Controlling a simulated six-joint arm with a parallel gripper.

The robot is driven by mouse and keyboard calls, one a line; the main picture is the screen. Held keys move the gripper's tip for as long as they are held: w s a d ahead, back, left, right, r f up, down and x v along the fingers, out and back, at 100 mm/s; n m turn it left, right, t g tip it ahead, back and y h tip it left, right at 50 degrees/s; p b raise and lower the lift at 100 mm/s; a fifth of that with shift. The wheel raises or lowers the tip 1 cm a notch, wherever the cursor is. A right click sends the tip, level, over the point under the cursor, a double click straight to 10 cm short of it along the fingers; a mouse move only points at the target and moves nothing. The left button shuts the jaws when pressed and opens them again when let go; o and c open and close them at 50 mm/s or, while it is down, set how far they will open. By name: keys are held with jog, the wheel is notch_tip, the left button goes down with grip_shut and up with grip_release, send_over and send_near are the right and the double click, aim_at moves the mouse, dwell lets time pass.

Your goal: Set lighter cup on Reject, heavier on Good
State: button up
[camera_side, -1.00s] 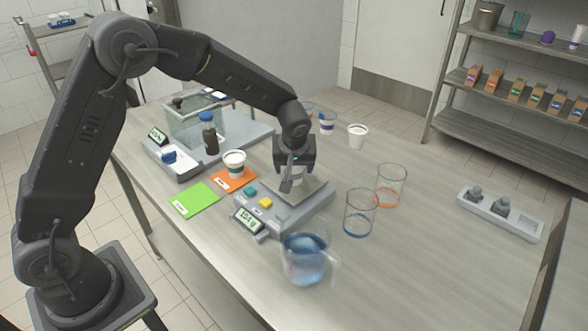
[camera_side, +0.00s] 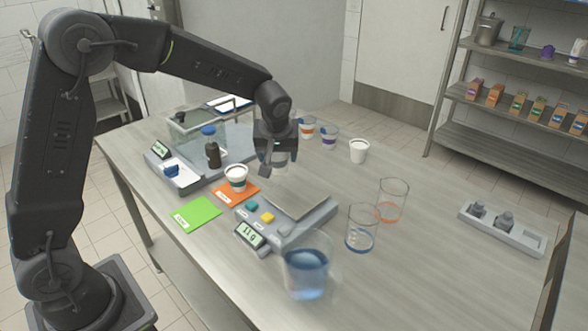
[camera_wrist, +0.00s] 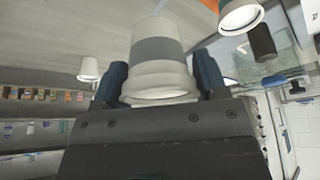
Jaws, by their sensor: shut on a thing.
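My gripper (camera_side: 279,160) is shut on a white cup with a grey band (camera_wrist: 158,52), which it holds above and behind the scale plate (camera_side: 291,198); in the side view the gripper hides most of this cup. A second white cup with a dark band (camera_side: 236,176) stands upright on the orange card (camera_side: 247,195); it also shows in the wrist view (camera_wrist: 240,14). The green card (camera_side: 193,214) is empty. Both cards have white labels too small to read. The front scale's display (camera_side: 250,234) is lit, its digits unclear.
A beaker of blue liquid (camera_side: 306,268) stands in front of the scale, two glass beakers (camera_side: 361,230) to its right. Behind are a dark bottle (camera_side: 212,152), a glass tank and more cups (camera_side: 359,151). A weight tray (camera_side: 502,226) lies right.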

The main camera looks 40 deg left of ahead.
jog(key=s+a+r, duration=0.3)
jog(key=a+r, duration=0.1)
jog(key=a, duration=0.2)
jog(key=s+a+f, duration=0.2)
jog(key=s+a, duration=0.5)
jog(key=s, duration=0.4)
jog(key=s+a+f, duration=0.2)
jog(key=s+a, duration=0.5)
jog(key=s, duration=0.5)
jog(key=w+d+f, duration=0.2)
jog(key=w, duration=0.1)
jog(key=w+d+f, duration=0.2)
jog(key=w+f, duration=0.1)
jog(key=w+d+f, duration=0.2)
jog(key=w, duration=0.1)
jog(key=shift+w+d+f, duration=0.2)
jog(key=shift+w+d, duration=0.1)
jog(key=shift+w, duration=0.05)
jog(key=shift+f, duration=1.95)
jog(key=shift+f, duration=0.2)
jog(key=o, duration=0.9)
jog(key=shift+o, duration=0.2)
